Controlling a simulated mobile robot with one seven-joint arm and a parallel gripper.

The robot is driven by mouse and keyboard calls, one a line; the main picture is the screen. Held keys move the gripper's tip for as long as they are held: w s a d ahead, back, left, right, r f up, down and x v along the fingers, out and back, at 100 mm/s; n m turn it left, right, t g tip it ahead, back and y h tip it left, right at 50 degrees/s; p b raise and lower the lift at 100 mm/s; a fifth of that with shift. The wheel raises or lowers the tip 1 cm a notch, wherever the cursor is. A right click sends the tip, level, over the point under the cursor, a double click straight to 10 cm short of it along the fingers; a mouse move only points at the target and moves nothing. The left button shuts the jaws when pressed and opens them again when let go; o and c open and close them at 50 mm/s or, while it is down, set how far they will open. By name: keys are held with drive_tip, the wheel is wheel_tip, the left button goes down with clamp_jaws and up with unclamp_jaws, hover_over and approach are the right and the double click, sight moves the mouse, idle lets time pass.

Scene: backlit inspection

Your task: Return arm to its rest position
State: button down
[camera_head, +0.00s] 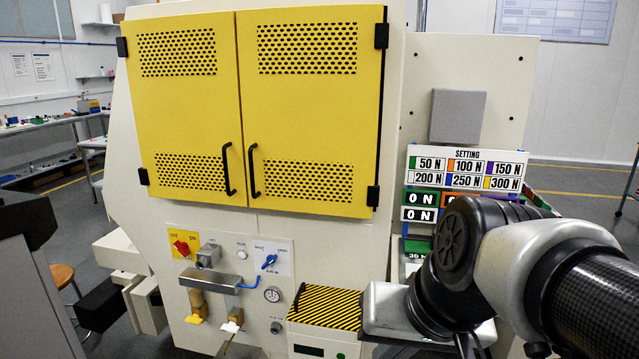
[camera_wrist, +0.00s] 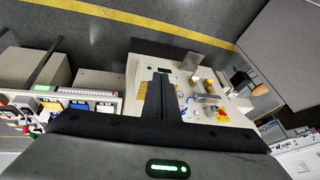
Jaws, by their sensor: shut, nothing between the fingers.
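My arm (camera_head: 540,262) comes in from the right edge in the head view and bends in front of the machine's lower right side. My gripper is not clearly visible there. In the wrist view my gripper (camera_wrist: 161,78) shows as two dark fingers side by side, shut with nothing between them. Beyond the fingers in that view is the machine's control panel (camera_wrist: 228,110), with its yellow switch plate and small fittings. The fingers appear clear of it, though the exact gap cannot be told.
The machine's yellow doors (camera_head: 310,110) are closed. Below them are a red knob (camera_head: 182,248), a blue handle (camera_head: 269,262) and a striped ledge (camera_head: 325,307). A setting board (camera_head: 464,170) with labelled rows stands close behind my arm. Grey floor (camera_head: 580,190) is open at the right.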

drive_tip(key=s+d+t+h, duration=0.1)
drive_tip(key=s+d+h, duration=0.15)
drive_tip(key=d, duration=0.25)
wheel_tip(320, 180, up, 13)
drive_tip(key=p, duration=1.2)
drive_tip(key=shift+n+y+p, duration=0.35)
drive_tip(key=shift+n, duration=0.05)
drive_tip(key=shift+w+d, duration=0.1)
